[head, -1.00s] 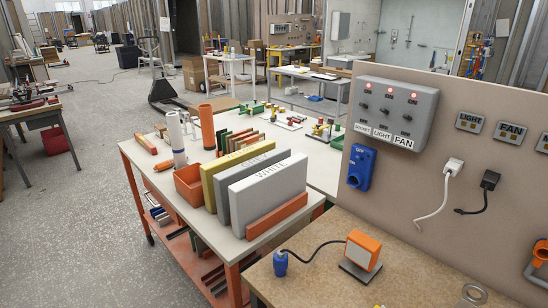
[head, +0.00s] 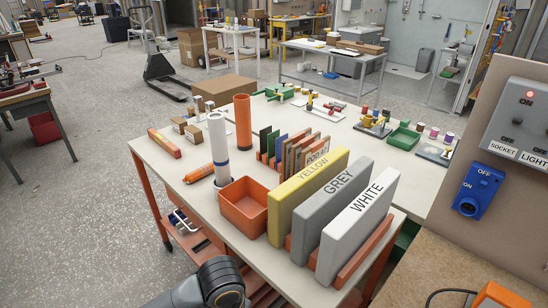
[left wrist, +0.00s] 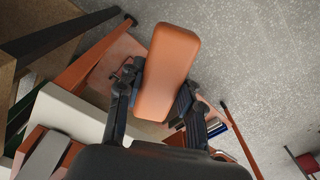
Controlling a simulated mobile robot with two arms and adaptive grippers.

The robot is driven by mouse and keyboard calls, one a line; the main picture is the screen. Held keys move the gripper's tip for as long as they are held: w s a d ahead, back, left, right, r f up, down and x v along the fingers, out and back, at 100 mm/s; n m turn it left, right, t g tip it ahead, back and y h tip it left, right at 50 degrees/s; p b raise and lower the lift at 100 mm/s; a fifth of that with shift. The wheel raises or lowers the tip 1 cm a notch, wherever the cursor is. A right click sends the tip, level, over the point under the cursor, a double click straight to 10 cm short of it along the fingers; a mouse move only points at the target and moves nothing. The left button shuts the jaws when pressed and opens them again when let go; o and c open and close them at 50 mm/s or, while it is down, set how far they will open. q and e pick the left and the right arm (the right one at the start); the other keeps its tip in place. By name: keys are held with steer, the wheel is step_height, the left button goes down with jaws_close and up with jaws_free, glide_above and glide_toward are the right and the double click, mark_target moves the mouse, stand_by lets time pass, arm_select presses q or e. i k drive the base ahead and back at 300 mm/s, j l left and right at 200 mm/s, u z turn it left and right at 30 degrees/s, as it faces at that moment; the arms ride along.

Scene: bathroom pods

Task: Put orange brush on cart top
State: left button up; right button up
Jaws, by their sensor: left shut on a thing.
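The orange brush (left wrist: 168,70) shows in the left wrist view as a rounded orange block; I see no bristles. My left gripper (left wrist: 155,100) is shut on it, with one dark finger on each side. In the head view only part of my left arm shows at the bottom edge, and the gripper and brush are out of that picture. The cart has a white top (head: 184,156) on an orange frame. My arm is by the cart's near left edge. My right gripper is not in view.
The cart top bears an orange bin (head: 243,222), yellow, grey and white labelled panels (head: 357,225), a white tube (head: 218,150), an orange cylinder (head: 243,122) and an orange tube (head: 199,172). A wooden bench (head: 440,275) stands at right.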

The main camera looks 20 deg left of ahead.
mark_target(190, 163)
steer(key=i+j, duration=0.15)
steer(key=j, duration=0.3)
steer(key=i+j+z, duration=0.1)
steer(key=j, duration=0.35)
steer(key=i+j, duration=0.15)
steer(key=j, duration=0.35)
steer(key=i+j, duration=0.1)
steer(key=j, duration=0.35)
steer(key=i+j+z, duration=0.1)
steer(key=j, duration=0.4)
